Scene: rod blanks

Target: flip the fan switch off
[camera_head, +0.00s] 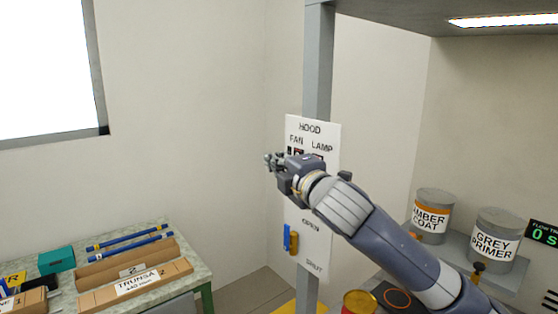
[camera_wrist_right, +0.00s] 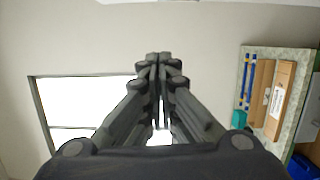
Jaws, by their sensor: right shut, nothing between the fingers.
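The white hood panel (camera_head: 324,134) is fixed to a grey post in the head view. It reads HOOD, with FAN and LAMP labels below. The fan switch under the FAN label is mostly hidden behind my right gripper (camera_head: 270,161), and I cannot tell its position. My right gripper is in front of the panel, its tips to the left of the panel's edge. In the right wrist view its fingers (camera_wrist_right: 158,58) are together with nothing between them. The wrist view shows wall and window beyond the fingers, not the panel. My left gripper is not in view.
A blue lever (camera_head: 291,240) sits lower on the panel, by OPEN and SHUT labels. The grey post (camera_head: 318,70) rises behind the panel. Paint cans (camera_head: 434,213) stand on a shelf at right. A table (camera_head: 196,262) with boxes and blue rods is at lower left.

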